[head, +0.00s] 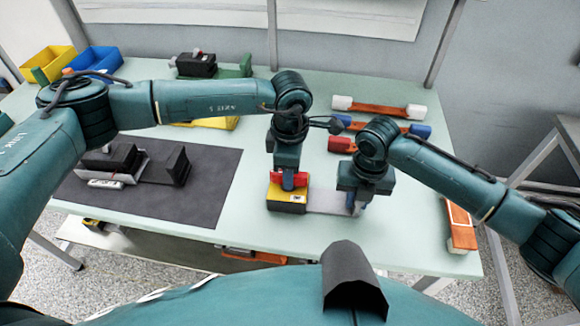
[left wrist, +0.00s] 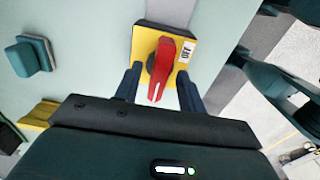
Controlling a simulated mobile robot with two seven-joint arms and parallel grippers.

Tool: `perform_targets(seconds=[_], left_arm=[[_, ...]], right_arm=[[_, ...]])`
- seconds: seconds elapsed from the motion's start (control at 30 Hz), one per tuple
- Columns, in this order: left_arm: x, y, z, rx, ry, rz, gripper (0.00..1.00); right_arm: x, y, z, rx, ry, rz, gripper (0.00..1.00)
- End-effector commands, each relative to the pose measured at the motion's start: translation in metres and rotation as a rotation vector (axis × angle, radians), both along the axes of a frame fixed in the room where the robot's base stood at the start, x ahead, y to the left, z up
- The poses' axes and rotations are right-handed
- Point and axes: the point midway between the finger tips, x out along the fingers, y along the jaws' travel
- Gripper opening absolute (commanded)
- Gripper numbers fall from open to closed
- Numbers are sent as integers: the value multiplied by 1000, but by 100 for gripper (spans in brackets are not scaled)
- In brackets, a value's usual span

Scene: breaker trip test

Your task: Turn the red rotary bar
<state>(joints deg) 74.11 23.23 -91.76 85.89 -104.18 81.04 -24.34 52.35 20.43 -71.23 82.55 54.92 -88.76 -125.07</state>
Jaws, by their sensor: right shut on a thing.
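The red rotary bar (left wrist: 167,67) sits on the yellow face (left wrist: 143,42) of a small switch box. A white label beside it reads OFF (left wrist: 186,52). In the head view the box (head: 286,199) stands near the table's front edge, with red of the bar (head: 301,180) showing beside my fingers. My left gripper (head: 288,182) points down over the bar. In the left wrist view its fingers (left wrist: 158,90) stand apart on either side of the bar, with gaps visible. My right gripper (head: 356,205) is shut on the grey plate (head: 325,201) extending right from the box.
A dark mat (head: 200,205) with black devices lies left. Red-bodied parts with white or blue ends, such as the long one (head: 380,108), lie behind my right arm. An orange and white part (head: 461,228) lies at the right edge. Yellow (head: 48,62) and blue (head: 96,60) bins stand back left.

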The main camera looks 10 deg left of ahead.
Motion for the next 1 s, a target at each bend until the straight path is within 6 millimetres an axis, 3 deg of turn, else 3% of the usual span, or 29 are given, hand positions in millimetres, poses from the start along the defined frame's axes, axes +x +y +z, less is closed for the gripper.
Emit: perform_targets(seconds=[0.5,1.0], left_arm=[[0,0,0,0,1,0,0],[0,0,0,1,2,113,0]], right_arm=[[0,0,0,1,-1,0,0],[0,0,0,1,-1,0,0]])
